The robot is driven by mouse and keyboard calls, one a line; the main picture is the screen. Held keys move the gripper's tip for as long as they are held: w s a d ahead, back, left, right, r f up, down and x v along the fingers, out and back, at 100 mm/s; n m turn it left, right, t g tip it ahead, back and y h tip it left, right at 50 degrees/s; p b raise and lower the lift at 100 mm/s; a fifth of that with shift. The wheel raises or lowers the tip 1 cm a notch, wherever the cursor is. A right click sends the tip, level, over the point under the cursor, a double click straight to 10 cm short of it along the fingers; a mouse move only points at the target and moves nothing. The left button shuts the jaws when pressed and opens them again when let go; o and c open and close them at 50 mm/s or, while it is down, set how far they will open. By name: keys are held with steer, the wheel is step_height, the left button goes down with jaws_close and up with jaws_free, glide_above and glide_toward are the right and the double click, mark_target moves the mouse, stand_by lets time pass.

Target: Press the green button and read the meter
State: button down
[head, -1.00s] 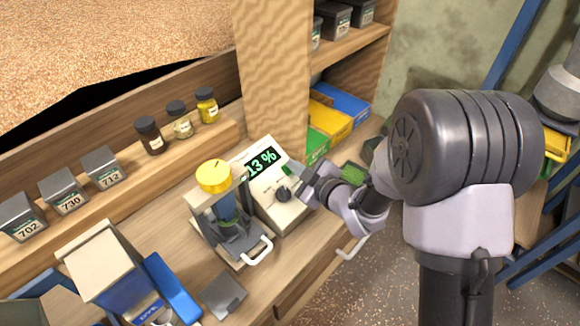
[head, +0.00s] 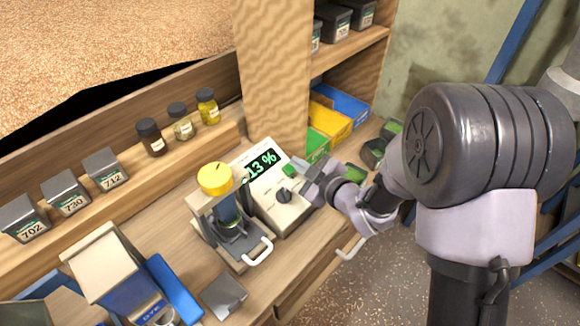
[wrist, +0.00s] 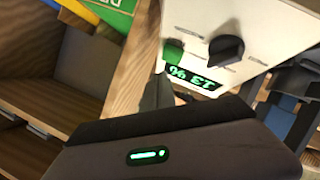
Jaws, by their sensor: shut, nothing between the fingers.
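The meter (head: 282,207) is a cream-coloured box with a sloped face on the workbench. Its dark display (head: 262,163) shows "13 %" in green digits, and the same reading appears upside down in the wrist view (wrist: 192,78). The green button (head: 289,170) is at the display's right end, above a black knob (head: 284,195). The button also shows in the wrist view (wrist: 174,51). My gripper (head: 302,172) is shut and empty, with its tip just right of the button. I cannot tell whether it touches the button.
A yellow-topped device (head: 214,178) with a white handle stands left of the meter. A wooden post (head: 272,80) rises behind it. Green, yellow and blue bins (head: 332,118) are behind on the right. Jars (head: 179,120) and numbered boxes (head: 66,193) line the left shelf.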

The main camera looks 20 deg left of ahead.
steer(key=shift+s+d+r+p, duration=0.1)
steer(key=shift+d+r+p, duration=0.15)
steer(key=shift+r, duration=0.35)
steer(key=shift+s+d+r+p, duration=0.15)
steer(key=shift+d+r+p, duration=0.15)
steer(key=shift+r, duration=0.3)
steer(key=shift+s+d+r+p, duration=0.1)
steer(key=shift+d+r+p, duration=0.15)
steer(key=shift+r, duration=0.35)
